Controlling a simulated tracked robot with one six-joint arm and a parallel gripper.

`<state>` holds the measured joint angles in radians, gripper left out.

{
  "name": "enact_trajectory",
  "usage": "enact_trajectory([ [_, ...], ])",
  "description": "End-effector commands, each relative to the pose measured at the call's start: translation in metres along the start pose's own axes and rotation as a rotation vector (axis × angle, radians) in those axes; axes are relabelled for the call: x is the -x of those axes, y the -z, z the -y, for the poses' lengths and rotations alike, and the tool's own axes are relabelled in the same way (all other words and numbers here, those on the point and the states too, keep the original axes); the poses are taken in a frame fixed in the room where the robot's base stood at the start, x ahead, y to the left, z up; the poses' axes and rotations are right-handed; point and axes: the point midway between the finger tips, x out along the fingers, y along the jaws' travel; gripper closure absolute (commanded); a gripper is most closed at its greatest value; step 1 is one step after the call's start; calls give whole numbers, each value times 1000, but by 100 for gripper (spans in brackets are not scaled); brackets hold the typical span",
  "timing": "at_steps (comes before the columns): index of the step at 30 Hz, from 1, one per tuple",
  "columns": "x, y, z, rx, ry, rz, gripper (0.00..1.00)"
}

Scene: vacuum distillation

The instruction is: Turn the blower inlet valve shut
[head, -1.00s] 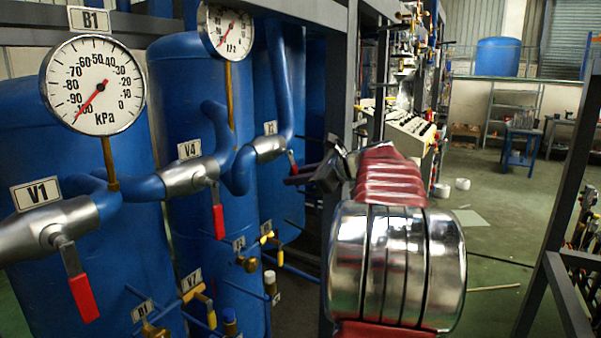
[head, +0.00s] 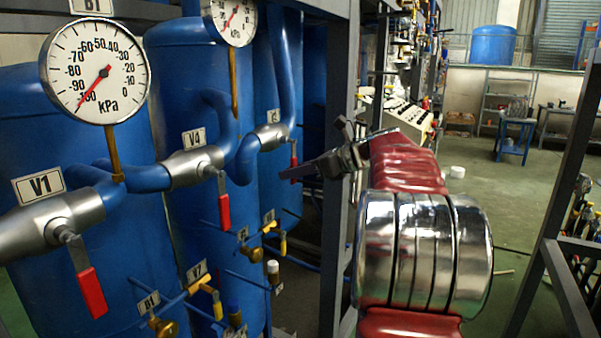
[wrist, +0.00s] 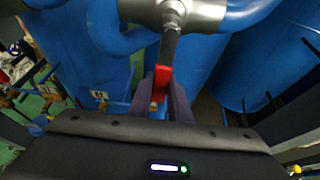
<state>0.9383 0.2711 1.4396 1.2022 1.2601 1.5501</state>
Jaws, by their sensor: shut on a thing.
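A metal valve body (head: 272,137) sits on the blue pipe at the far end of the row in the head view, with a label above it too small to read surely. Its red lever handle (head: 293,158) hangs down. My gripper (head: 288,175) reaches in from the right at this handle. In the wrist view, the red handle (wrist: 161,84) lies between the two dark fingers, and my gripper (wrist: 162,98) is shut on it. The lever's metal stem runs up to the valve body (wrist: 198,14). The handle's lower end is partly hidden by the fingers.
Valves V4 (head: 193,166) and V1 (head: 50,225) stand nearer, with red handles hanging down. Pressure gauges (head: 95,71) rise above the pipes. Smaller yellow-handled valves (head: 203,285) sit lower. A dark frame post (head: 343,200) stands close by my arm. Open floor lies at the right.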

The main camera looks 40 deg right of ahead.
Motion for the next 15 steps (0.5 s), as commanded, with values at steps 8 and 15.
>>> enact_trajectory([
  [8, -6, 5, -4, -14, -18, -8, 100],
  [15, -6, 4, -4, -13, -19, -8, 77],
])
